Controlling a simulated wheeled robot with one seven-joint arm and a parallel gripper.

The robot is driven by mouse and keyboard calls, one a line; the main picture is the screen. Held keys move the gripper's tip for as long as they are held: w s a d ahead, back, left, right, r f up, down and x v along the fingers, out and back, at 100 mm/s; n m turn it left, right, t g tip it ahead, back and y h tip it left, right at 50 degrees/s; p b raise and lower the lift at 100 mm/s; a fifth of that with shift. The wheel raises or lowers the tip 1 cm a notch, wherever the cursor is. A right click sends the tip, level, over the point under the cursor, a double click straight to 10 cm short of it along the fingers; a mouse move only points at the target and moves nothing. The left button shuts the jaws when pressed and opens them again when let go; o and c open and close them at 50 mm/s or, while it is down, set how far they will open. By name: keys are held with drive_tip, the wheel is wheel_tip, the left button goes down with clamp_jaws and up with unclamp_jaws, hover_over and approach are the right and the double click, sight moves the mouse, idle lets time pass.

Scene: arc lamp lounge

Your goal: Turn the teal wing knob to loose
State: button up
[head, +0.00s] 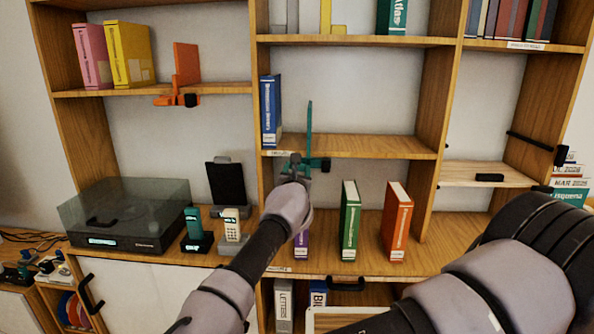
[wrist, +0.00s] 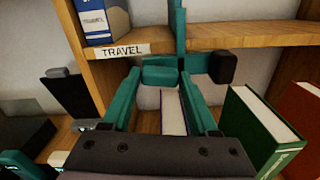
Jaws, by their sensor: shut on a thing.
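The teal bookend (head: 309,128) stands upright on the middle shelf, with its clamp at the shelf's front edge. The teal wing knob (wrist: 160,75) is below that edge in the wrist view, between my fingertips. A dark block (wrist: 222,67) sits to its right on the clamp. My gripper (head: 296,168) reaches up from below to the clamp. In the wrist view its two teal fingers are shut on the wing knob. In the head view my gripper hides most of the knob. I cannot read any loose or tight mark.
A blue binder (head: 270,110) stands left of the bookend, above a TRAVEL label (wrist: 122,50). Below are a purple book (head: 301,244), a green book (head: 349,221) and a red book (head: 397,222), close to my arm. A similar orange bookend (head: 186,64) is on the left shelf.

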drive_tip(key=m, duration=0.8)
drive_tip(key=shift+f, duration=0.1)
drive_tip(key=m, duration=0.4)
drive_tip(key=shift+m, duration=1.9)
drive_tip(key=o, duration=1.4)
drive_tip(key=s, duration=1.1)
drive_tip(key=shift+a, duration=0.1)
